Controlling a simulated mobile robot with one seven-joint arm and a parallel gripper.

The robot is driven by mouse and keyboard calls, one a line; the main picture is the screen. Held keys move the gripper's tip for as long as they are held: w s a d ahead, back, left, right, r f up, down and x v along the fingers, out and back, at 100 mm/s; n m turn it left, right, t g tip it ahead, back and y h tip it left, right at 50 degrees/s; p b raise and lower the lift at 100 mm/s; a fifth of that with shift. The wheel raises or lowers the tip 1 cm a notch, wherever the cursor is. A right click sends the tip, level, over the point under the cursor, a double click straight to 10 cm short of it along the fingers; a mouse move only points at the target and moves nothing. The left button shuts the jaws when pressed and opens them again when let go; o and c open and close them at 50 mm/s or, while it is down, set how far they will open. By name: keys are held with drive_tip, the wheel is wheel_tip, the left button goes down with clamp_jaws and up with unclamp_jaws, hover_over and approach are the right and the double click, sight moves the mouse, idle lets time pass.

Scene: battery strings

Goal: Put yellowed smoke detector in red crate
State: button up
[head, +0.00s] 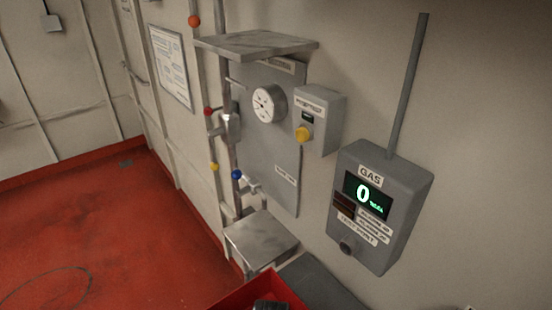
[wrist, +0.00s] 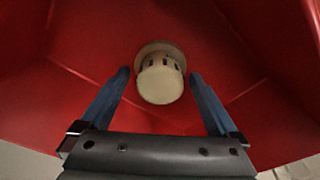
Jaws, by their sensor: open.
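The yellowed smoke detector (wrist: 160,82) is a round cream piece with a wider base and dark slots around its side. In the wrist view it is inside the red crate (wrist: 245,50), against the red surface. My gripper (wrist: 159,73) has two blue fingers spread apart, one on each side of the detector. Gaps show between the fingers and the detector, so it is not gripped. In the head view only a corner of the red crate (head: 235,300) shows at the bottom edge. The detector does not show there.
In the head view a grey gas meter box (head: 380,205) hangs on the right wall. A gauge panel (head: 268,140) with a metal shelf (head: 258,45) and pipes is left of it. A metal box (head: 262,240) stands behind the crate. Red floor (head: 90,225) lies open at left.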

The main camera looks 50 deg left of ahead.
wheel_tip(320, 180, up, 12)
drive_tip(key=s, duration=0.1)
drive_tip(key=shift+s+d+r, duration=0.15)
drive_tip(key=shift+d, duration=0.2)
idle(0.6)
